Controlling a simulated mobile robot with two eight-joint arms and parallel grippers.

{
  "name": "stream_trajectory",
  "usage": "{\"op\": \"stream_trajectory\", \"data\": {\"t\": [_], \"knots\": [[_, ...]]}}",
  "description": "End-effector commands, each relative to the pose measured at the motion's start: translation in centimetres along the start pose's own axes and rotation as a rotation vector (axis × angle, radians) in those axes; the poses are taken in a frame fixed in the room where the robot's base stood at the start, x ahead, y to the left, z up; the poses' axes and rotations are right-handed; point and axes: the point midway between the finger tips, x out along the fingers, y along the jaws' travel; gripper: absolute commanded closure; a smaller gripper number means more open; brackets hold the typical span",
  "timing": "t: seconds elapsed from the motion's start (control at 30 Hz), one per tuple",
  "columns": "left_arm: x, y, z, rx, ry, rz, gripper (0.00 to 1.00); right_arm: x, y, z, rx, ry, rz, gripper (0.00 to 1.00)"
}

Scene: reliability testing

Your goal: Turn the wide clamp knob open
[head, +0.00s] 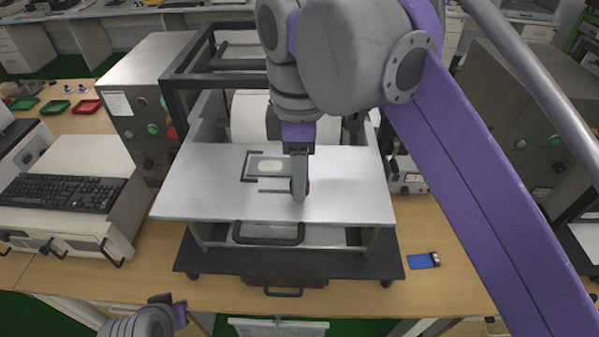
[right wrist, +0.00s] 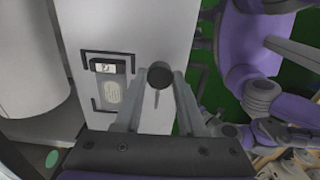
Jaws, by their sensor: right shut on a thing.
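My right gripper (head: 299,190) reaches down from above to the right side of the white plate of the test machine (head: 345,170). In the right wrist view its two fingers (right wrist: 158,88) stand on either side of a round black clamp knob (right wrist: 160,74), closed on it. In the head view the fingers hide the knob.
A black handle (head: 268,234) runs along the plate's front edge. A black frame (head: 190,85) stands behind. A keyboard (head: 62,192) lies on equipment at left. A small blue object (head: 422,261) lies on the wooden table at right, with bare tabletop around it.

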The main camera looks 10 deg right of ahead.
Motion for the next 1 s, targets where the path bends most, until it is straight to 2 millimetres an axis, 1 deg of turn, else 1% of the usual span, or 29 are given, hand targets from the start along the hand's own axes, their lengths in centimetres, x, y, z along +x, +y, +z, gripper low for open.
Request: {"op": "stream_trajectory", "data": {"t": [0.3, 0.33, 0.4, 0.5, 0.77, 0.83, 0.93, 1.0], "knots": [[0.0, 0.0, -0.1, 0.0, 0.001, 0.0, 1.0, -0.1, 0.0, 0.0, -0.002, -0.001, 0.001, 1.0], [0.0, 0.0, -0.1, 0.0, 0.001, 0.0, 1.0, -0.1, 0.0, 0.0, -0.002, -0.001, 0.001, 0.59], [0.0, 0.0, -0.1, 0.0, 0.001, 0.0, 1.0, -0.1, 0.0, 0.0, -0.002, -0.001, 0.001, 0.47], [0.0, 0.0, 0.0, 0.0, 0.0, 0.0, 1.0, -0.1, 0.0, 0.0, -0.002, -0.001, 0.001, 0.31], [0.0, 0.0, 0.0, 0.0, 0.0, 0.0, 1.0, -0.1, 0.0, 0.0, -0.001, -0.001, 0.0, 0.31], [0.0, 0.0, -0.1, 0.0, 0.001, 0.0, 1.0, -0.3, 0.0, 0.0, -0.001, -0.001, 0.001, 0.31], [-0.1, 0.0, -0.2, 0.0, 0.003, 0.0, 1.0, -1.4, 0.1, 0.0, -0.001, 0.0, 0.001, 0.31], [-0.2, 0.0, -0.5, 0.0, 0.006, 0.0, 1.0, -2.6, 0.1, 0.0, -0.001, 0.0, 0.002, 0.31]]}}
